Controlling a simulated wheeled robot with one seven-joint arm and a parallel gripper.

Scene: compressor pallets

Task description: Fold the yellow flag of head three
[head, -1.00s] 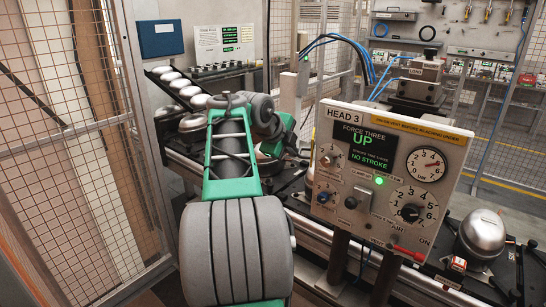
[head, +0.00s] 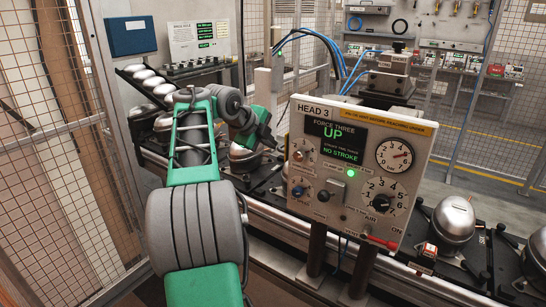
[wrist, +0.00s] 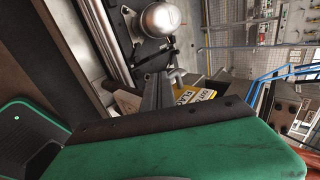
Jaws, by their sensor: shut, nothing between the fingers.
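The head three panel (head: 365,170) stands right of my arm in the head view, with a green "UP" and "NO STROKE" on its screen. A yellow strip (head: 403,115) with small black print runs along its top right. In the wrist view a small yellow and white plate (wrist: 194,96) with black lettering, which looks like the flag, is tilted beside my gripper (wrist: 160,88). My gripper is shut and empty, with its fingers dark and partly hidden by my green wrist housing. I cannot tell whether they touch the plate. The head view does not show the fingertips.
A silver dome (head: 454,218) stands on the line right of the panel; a silver dome (wrist: 160,20) shows in the wrist view. Several domes (head: 150,82) sit on a rack at the left. Blue hoses (head: 335,55) rise behind the panel. Mesh fencing (head: 60,150) closes the left side.

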